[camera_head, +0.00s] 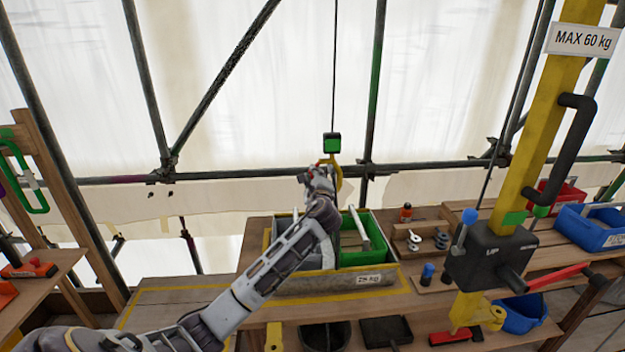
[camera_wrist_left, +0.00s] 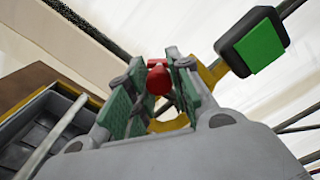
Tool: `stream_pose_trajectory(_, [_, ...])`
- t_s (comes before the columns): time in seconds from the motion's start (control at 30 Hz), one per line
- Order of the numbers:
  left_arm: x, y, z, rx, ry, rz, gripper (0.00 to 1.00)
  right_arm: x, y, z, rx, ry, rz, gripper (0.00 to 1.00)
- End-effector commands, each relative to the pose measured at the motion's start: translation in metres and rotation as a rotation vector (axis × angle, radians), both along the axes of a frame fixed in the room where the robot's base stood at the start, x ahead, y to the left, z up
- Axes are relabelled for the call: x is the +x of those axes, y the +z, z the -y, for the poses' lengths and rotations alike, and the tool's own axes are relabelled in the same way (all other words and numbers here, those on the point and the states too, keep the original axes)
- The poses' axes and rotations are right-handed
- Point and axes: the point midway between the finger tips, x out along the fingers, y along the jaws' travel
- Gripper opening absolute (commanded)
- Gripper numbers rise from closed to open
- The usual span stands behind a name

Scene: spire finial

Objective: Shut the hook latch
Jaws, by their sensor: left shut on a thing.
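The yellow hook (camera_head: 339,182) hangs on a cable under a dark block with a green face (camera_head: 331,143), above the workbench. In the left wrist view the block (camera_wrist_left: 256,45) is at upper right, and part of the yellow hook (camera_wrist_left: 211,74) shows behind the fingers. My left gripper (camera_head: 318,174) is up at the hook's left side. In the left wrist view its green-padded fingers (camera_wrist_left: 152,88) are closed around the red latch piece (camera_wrist_left: 158,80) of the hook. Whether the latch touches the hook tip is hidden by the fingers. My right gripper is not in view.
A green crate (camera_head: 377,256) with a pale bar handle stands on the bench (camera_head: 185,300) below the hook, partly behind my left arm. A yellow post (camera_head: 550,115) with a black control box (camera_head: 490,255) and red lever rises at right. Blue bins stand farther right.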

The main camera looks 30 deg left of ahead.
Motion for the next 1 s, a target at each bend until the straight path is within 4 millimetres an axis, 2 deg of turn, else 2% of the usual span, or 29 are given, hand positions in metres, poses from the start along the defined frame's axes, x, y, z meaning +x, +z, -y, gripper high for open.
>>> stream_pose_trajectory(0.1, [0.002, -0.007, 0.003, -0.092, 0.000, 0.069, 0.00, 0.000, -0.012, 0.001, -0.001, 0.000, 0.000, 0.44])
stream_pose_trajectory(0.53, [0.011, -0.014, 0.014, -0.396, 0.001, 0.307, 0.00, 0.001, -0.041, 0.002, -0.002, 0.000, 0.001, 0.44])
stream_pose_trajectory(0.83, [0.015, -0.014, 0.018, -0.522, 0.001, 0.404, 0.00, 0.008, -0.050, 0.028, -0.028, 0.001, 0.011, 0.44])
stream_pose_trajectory(1.0, [0.015, -0.013, 0.019, -0.548, 0.001, 0.424, 0.00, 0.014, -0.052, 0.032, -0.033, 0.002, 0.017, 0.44])
